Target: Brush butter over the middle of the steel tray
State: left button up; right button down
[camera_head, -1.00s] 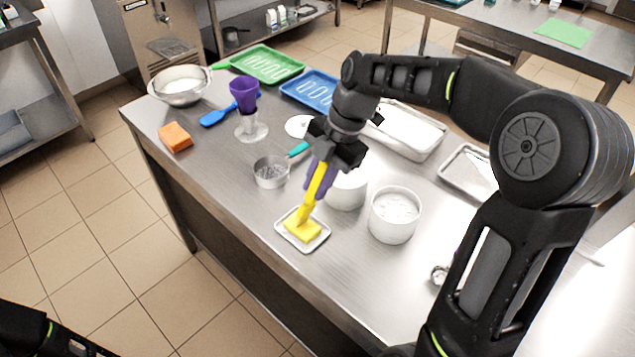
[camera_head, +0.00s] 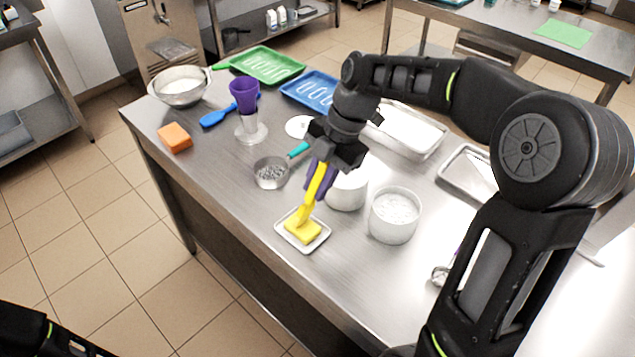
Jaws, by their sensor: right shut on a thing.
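My right gripper (camera_head: 321,178) is shut on a yellow brush (camera_head: 314,192), which points down and to the left. The brush's lower end meets a yellow block of butter (camera_head: 303,232) in a small white dish (camera_head: 315,244) near the table's front edge; I cannot tell whether it presses on it. A shallow steel tray (camera_head: 455,176) lies at the right of the table, with its right part hidden behind my right arm. My left gripper is out of view; only a dark part of my left arm shows at the bottom left.
White tubs (camera_head: 394,216) stand just right of the brush. A white-filled pan (camera_head: 418,147) stands behind my right gripper.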

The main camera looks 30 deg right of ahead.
aim_at(318, 164)
jog(key=shift+r+p, duration=2.15)
jog(key=shift+r, duration=1.35)
